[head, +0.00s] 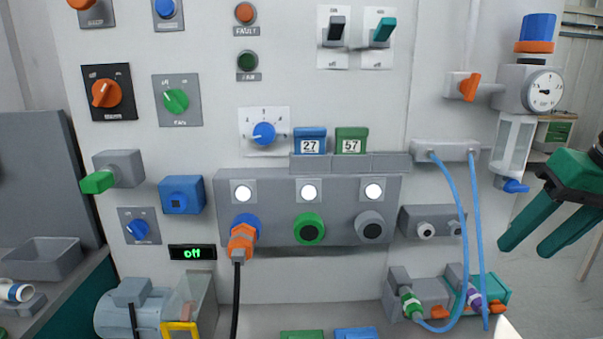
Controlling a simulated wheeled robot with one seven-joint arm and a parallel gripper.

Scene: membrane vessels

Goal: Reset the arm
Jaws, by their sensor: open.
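My gripper (537,229) is at the right edge of the head view, with two dark green fingers pointing down and to the left. The fingers are apart and nothing is between them. It hangs in front of the right side of the panel, clear of the panel's fittings as far as I can tell. Most of my arm is outside the picture.
A light panel (300,270) holds knobs, switches and sockets. An orange plug (242,240) sits in the left socket. Blue hoses (455,210) hang left of my gripper. A gauge (544,91) is above it. A motor (130,312) stands at lower left.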

